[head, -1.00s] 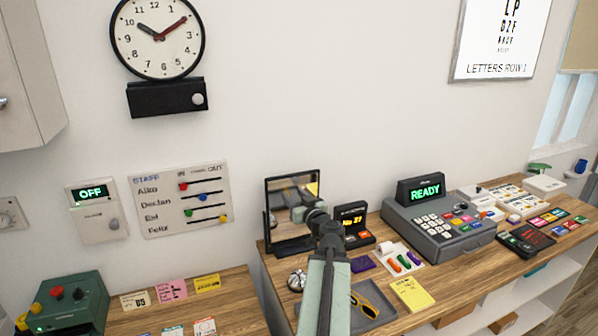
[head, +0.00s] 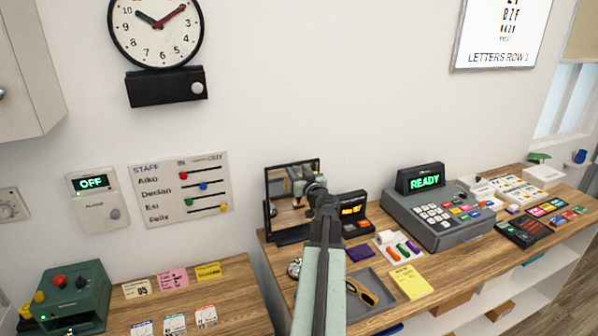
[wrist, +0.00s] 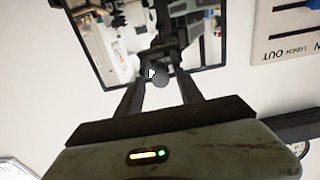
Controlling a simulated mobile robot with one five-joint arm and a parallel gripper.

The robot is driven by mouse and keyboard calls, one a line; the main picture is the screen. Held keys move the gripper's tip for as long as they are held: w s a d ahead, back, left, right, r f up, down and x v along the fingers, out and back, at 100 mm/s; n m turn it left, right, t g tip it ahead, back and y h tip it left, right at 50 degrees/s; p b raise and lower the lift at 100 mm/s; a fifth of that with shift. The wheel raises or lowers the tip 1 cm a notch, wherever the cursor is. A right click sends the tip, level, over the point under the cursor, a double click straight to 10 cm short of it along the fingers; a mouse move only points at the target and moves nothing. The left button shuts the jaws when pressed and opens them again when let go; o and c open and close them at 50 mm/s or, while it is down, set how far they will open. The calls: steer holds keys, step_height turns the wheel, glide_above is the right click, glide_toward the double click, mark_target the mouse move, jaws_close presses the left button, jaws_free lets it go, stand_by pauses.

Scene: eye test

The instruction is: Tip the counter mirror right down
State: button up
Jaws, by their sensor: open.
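The counter mirror (head: 282,212) has a thin black frame and stands nearly upright on the wooden counter against the wall. My gripper (head: 312,187) is in front of its right part in the head view and hides some of the glass. In the wrist view, turned upside down, the mirror (wrist: 117,42) fills the upper middle and shows a reflection of my arm. My gripper (wrist: 160,92) is open there, its two dark fingers apart and pointing at the mirror. A small grey round thing (wrist: 160,77) shows between the fingertips. I cannot tell whether the fingers touch the mirror.
A small black display unit (head: 354,214) stands just right of the mirror, then a grey register (head: 440,222) reading READY. A grey tray (head: 378,291) with glasses lies in front. A staff board (head: 180,190) hangs on the wall to the left.

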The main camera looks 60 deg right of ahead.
jaws_close()
stand_by(1.3)
